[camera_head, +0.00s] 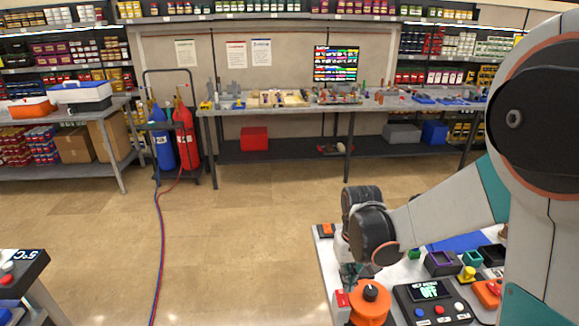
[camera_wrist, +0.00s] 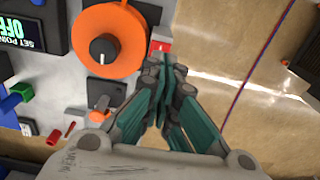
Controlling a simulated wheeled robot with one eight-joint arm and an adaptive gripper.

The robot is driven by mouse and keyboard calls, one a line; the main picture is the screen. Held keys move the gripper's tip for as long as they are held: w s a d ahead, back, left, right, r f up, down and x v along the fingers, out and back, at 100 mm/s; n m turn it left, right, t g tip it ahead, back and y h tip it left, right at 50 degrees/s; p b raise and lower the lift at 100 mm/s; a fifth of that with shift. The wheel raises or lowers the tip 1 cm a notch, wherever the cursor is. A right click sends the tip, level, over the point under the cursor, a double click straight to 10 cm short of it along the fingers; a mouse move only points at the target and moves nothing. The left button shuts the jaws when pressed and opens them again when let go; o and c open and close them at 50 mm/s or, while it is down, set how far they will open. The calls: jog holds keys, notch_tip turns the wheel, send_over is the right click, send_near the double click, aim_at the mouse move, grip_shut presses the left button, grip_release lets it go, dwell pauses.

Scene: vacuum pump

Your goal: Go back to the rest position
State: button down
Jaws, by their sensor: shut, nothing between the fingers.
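My gripper (camera_head: 351,272) is shut and empty. It points down at the left edge of the white work table (camera_head: 328,262), by the orange round unit with a black knob (camera_head: 370,302). In the wrist view the closed teal fingers (camera_wrist: 166,72) end right beside a small red and white switch (camera_wrist: 160,46). I cannot tell whether they touch it. The orange unit (camera_wrist: 88,62) lies just left of the fingertips there. The switch also shows in the head view (camera_head: 341,298), below the gripper.
A black control box with a display (camera_head: 430,291) stands right of the orange unit. Small bins (camera_head: 440,262) and coloured parts lie behind it. The floor (camera_head: 245,250) left of the table is open, with a red and blue hose (camera_head: 160,240). A long bench (camera_head: 270,111) stands behind.

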jog(key=s+r+t+b, duration=0.2)
jog(key=s+t+b, duration=0.1)
jog(key=s+b, duration=0.3)
jog(key=s+r+t+b, duration=0.2)
jog(key=s+t+b, duration=0.2)
jog(key=s, duration=0.5)
jog(key=shift+r+b, duration=0.35)
jog(key=shift+b, duration=0.6)
